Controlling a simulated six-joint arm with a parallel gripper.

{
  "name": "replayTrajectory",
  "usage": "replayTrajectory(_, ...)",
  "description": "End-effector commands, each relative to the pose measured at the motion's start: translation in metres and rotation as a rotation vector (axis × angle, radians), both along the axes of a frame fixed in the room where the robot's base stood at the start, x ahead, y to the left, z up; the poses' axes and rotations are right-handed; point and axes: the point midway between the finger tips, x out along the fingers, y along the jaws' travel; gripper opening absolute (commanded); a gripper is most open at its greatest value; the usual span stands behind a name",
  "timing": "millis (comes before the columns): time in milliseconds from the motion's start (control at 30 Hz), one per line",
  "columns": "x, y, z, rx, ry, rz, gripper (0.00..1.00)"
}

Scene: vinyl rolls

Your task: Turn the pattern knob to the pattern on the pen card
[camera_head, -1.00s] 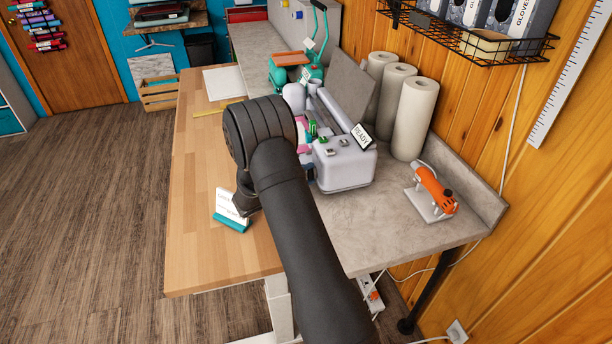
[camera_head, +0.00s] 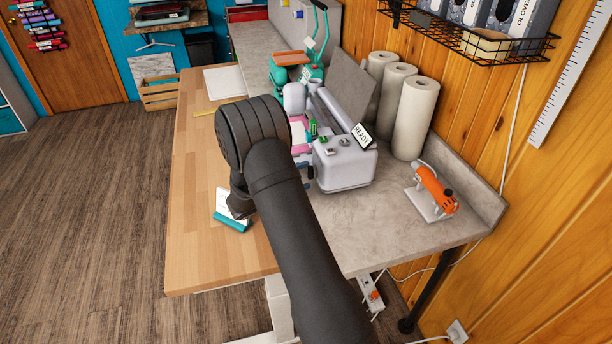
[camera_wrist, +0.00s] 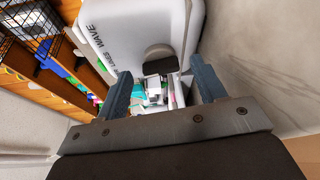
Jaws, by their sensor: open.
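In the head view, the pen card (camera_head: 222,202) stands in a teal base on the wooden table, partly hidden behind my dark wrist; its writing is too small to read. In the wrist view, a white rounded panel (camera_wrist: 135,22) carries lettering that includes "WAVE". A dark rounded part, seemingly the pattern knob (camera_wrist: 158,54), sits at the panel's lower edge. My gripper (camera_wrist: 161,68) is open and empty. Its two fingers stand apart on either side of the dark part in the picture; I cannot tell the remaining distance. In the head view the fingers are hidden.
A pale grey machine (camera_head: 343,166) with a READY sign (camera_head: 362,136) stands right of my arm. Three white rolls (camera_head: 415,118) stand behind it. The wooden tabletop (camera_head: 200,255) is clear at front left.

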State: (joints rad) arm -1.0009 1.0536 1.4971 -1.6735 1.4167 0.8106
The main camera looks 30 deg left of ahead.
Motion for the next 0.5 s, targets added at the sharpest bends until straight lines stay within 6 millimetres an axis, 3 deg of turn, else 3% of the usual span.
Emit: replayTrajectory(500, -0.112, 0.048, 0.009, 0.0, 0.0, 0.004, 0.64)
